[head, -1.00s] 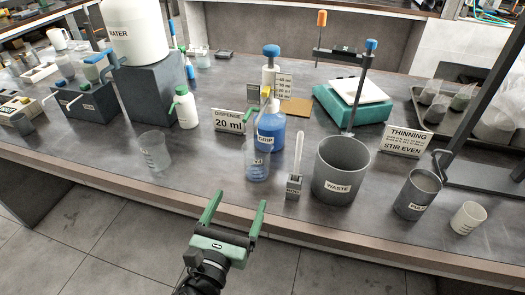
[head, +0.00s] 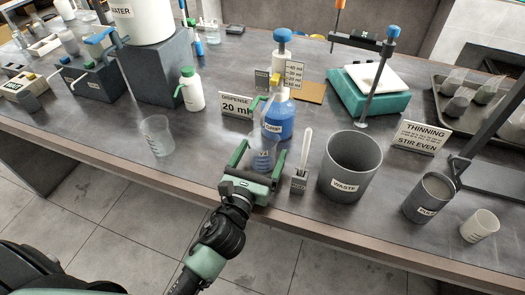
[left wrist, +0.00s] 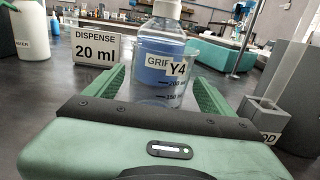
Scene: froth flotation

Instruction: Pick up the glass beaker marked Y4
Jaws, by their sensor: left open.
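The glass beaker marked Y4 (head: 262,160) stands upright on the bench near the front edge, in front of a blue bottle (head: 279,120). In the left wrist view the beaker (left wrist: 168,92) shows its Y4 label and volume marks, with the blue bottle seen behind it. My left gripper (head: 261,152) is open, with one green finger on each side of the beaker. In the left wrist view the gripper's fingers (left wrist: 160,88) stand apart from each other; whether either touches the glass I cannot tell. My right gripper is not in view.
Close to the right are a small grey holder (head: 299,181) with a white stick and the grey WASTE container (head: 350,165). A "DISPENSE 20 ml" sign (head: 236,104) stands behind left. Another clear beaker (head: 157,137) stands further left, with bare bench between.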

